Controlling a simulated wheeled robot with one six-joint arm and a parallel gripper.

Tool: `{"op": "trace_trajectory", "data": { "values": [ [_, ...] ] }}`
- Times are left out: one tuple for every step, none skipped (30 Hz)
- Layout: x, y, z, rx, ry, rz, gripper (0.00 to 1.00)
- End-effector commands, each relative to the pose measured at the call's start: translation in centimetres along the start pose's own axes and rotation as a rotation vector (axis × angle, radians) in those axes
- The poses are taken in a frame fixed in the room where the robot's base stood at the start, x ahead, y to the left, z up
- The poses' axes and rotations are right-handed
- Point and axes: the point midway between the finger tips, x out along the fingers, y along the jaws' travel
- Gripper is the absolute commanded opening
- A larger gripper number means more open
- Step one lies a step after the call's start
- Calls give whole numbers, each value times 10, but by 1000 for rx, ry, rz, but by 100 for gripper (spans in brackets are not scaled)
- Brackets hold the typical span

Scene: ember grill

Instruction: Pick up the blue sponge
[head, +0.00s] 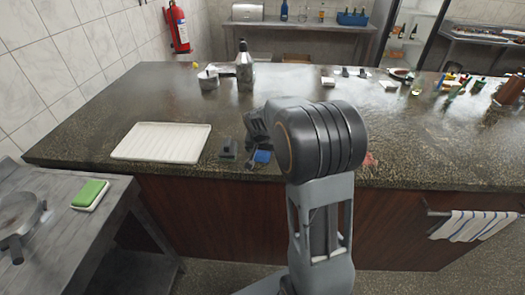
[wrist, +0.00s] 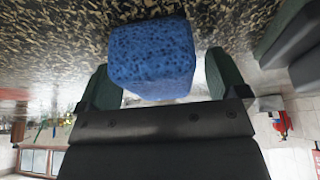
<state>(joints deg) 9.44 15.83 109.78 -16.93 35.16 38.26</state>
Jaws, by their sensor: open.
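The blue sponge (head: 262,156) lies on the dark speckled counter near its front edge, partly hidden by my arm in the head view. In the wrist view the blue sponge (wrist: 152,58) is large and close, between the two dark green fingers of my gripper (wrist: 163,82). The fingers are open, one on each side of the sponge, with a gap seen at the right finger. The left finger is very close to the sponge; I cannot tell whether it touches. The sponge rests against the counter surface.
A dark grey block (head: 228,149) sits just left of the sponge, and a white ribbed tray (head: 160,142) lies further left. A reddish item (head: 370,160) lies right of my arm. Bottles (head: 245,66) stand further back. A green sponge (head: 90,193) is on the side table.

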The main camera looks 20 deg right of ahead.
Motion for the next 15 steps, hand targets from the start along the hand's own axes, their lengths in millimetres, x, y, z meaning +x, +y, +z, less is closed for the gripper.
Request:
{"op": "trace_trajectory", "data": {
  "values": [
    [0, 0, 0, 0, 0, 0, 92],
    [0, 0, 0, 0, 0, 0, 90],
    [0, 0, 0, 0, 0, 0, 86],
    [0, 0, 0, 0, 0, 0, 83],
    [0, 0, 0, 0, 0, 0, 80],
    [0, 0, 0, 0, 0, 0, 76],
    [0, 0, 0, 0, 0, 0, 73],
    [0, 0, 0, 0, 0, 0, 70],
    [0, 0, 0, 0, 0, 0, 67],
    [0, 0, 0, 0, 0, 0, 64],
    [0, 0, 0, 0, 0, 0, 61],
    [0, 0, 0, 0, 0, 0, 57],
    [0, 0, 0, 0, 0, 0, 54],
    [0, 0, 0, 0, 0, 0, 51],
    [0, 0, 0, 0, 0, 0, 47]
  ]
}}
